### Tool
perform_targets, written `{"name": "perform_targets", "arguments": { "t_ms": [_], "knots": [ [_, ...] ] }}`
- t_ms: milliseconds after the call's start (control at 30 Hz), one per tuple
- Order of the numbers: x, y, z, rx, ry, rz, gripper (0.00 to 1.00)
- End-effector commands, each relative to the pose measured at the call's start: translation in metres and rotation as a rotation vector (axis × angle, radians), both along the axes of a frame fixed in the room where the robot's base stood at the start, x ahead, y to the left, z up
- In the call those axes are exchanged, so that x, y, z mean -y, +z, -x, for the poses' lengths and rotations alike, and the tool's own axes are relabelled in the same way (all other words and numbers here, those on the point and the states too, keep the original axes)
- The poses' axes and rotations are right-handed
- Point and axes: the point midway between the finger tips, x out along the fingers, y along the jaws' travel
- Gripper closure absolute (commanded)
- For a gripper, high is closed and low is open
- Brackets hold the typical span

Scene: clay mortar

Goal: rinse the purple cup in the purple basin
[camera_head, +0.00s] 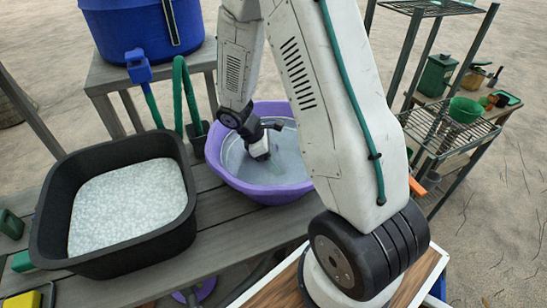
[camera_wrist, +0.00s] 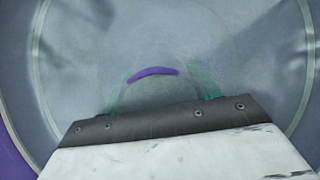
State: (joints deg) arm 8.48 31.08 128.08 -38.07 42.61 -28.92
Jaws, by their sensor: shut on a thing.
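The purple basin (camera_head: 228,172) stands on the grey slatted table and holds clear water. My gripper (camera_head: 262,157) reaches down into it, with its tip at or under the water. In the wrist view the gripper's teal fingers show faintly through the water, and a purple curved edge (camera_wrist: 152,73) lies between them, which looks like part of the purple cup. The gripper is shut on it. The rest of the cup is hidden by the gripper's body, and the head view does not show it.
A black tub (camera_head: 120,255) of whitish beads stands left of the basin. A blue bucket (camera_head: 148,28) with a blue tap and a green hose is behind. A metal shelf (camera_head: 450,128) with green containers stands at right.

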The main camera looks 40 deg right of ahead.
Motion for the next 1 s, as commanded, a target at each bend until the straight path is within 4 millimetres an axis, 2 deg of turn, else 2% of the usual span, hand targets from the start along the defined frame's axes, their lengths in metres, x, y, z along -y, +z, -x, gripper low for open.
{"name": "perform_targets", "arguments": {
  "t_ms": [233,700,1000],
  "knots": [
    [-0.017,0.0,-0.005,0.0,0.0,0.0,0.61],
    [0.009,0.0,0.003,0.0,-0.001,0.0,0.61],
    [-0.007,0.0,-0.002,0.0,0.002,0.0,0.61]
  ]
}}
